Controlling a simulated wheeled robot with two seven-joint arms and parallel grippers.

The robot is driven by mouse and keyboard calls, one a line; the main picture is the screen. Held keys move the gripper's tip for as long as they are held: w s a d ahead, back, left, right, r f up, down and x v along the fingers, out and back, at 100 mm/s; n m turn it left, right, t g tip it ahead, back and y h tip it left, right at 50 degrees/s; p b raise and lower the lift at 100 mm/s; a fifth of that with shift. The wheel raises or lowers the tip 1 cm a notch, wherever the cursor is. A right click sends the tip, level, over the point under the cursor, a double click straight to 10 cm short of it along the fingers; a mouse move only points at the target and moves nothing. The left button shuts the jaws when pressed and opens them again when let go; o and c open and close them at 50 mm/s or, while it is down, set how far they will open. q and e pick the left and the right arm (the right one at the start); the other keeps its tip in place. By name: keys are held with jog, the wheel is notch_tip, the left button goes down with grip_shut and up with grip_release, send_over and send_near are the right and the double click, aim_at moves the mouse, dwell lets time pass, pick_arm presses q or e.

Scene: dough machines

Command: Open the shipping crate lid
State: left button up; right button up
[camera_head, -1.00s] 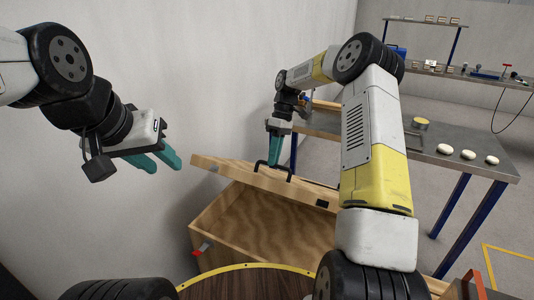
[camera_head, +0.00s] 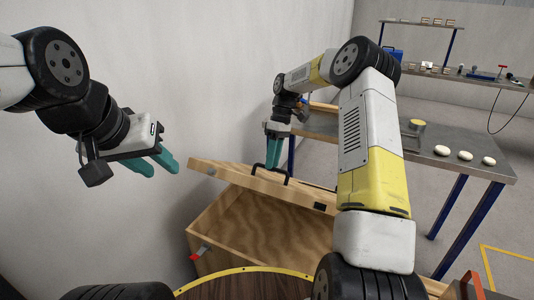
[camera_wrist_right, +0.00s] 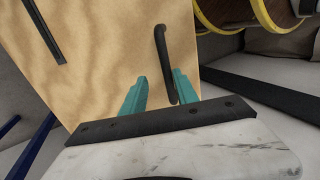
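The wooden shipping crate (camera_head: 208,258) stands below and ahead of me with its inside partly visible. Its lid (camera_head: 215,172) is raised and tilted above the opening, with a black handle (camera_head: 288,180) on it. The handle also shows in the right wrist view (camera_wrist_right: 163,48). My right gripper (camera_head: 269,164) is at the handle. In the right wrist view its teal fingers (camera_wrist_right: 158,80) are apart, with the handle's near end between them; I cannot tell if they touch it. My left gripper (camera_head: 171,165) is empty in the air, left of the lid, its teal fingers apart.
A red latch (camera_head: 198,254) is on the crate's left side. A metal table (camera_head: 400,150) with dough pieces (camera_head: 465,156) stands behind on the right. A plain wall (camera_head: 230,70) rises behind the crate. A round, yellow-rimmed wooden top (camera_head: 245,284) is at the front.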

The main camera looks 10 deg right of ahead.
jog(key=v, duration=0.7)
jog(key=shift+w+r, duration=0.15)
jog(key=shift+r, duration=0.2)
pick_arm(q)
jog(key=shift+c, duration=0.3)
